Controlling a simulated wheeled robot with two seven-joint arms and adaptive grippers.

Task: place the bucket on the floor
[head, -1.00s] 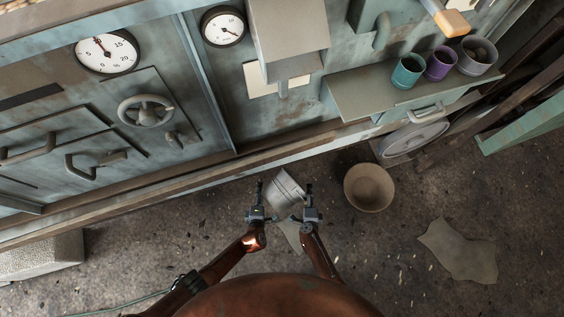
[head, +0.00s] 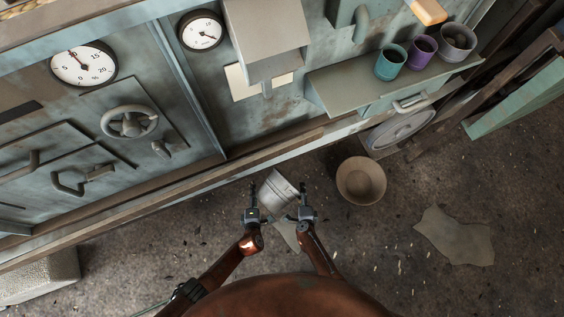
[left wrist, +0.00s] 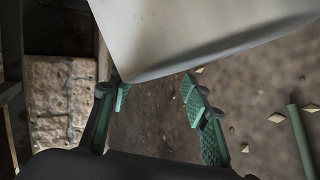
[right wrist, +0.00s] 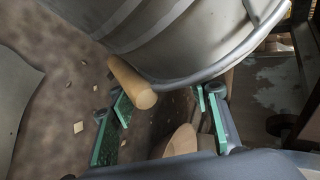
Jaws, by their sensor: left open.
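A grey metal bucket (head: 278,188) shows tilted between and just beyond my two grippers in the head view. Its smooth pale side (left wrist: 190,30) fills the top of the left wrist view. In the right wrist view, its banded side and rim (right wrist: 190,40) loom close, with a wooden grip (right wrist: 135,85) below. My left gripper (left wrist: 155,97) is open, its fingertips near the bucket's lower edge. My right gripper (right wrist: 162,102) has its fingers apart, the grip's end close to the left finger. I cannot tell whether they touch, or whether the bucket rests on the floor.
A brown round tub (head: 361,181) stands on the floor to the right. A flat grey scrap (head: 455,237) lies further right. The machine wall has a shelf (head: 350,85) with teal, purple and grey cups. A pale block (head: 40,278) lies at left. Floor between is mostly clear.

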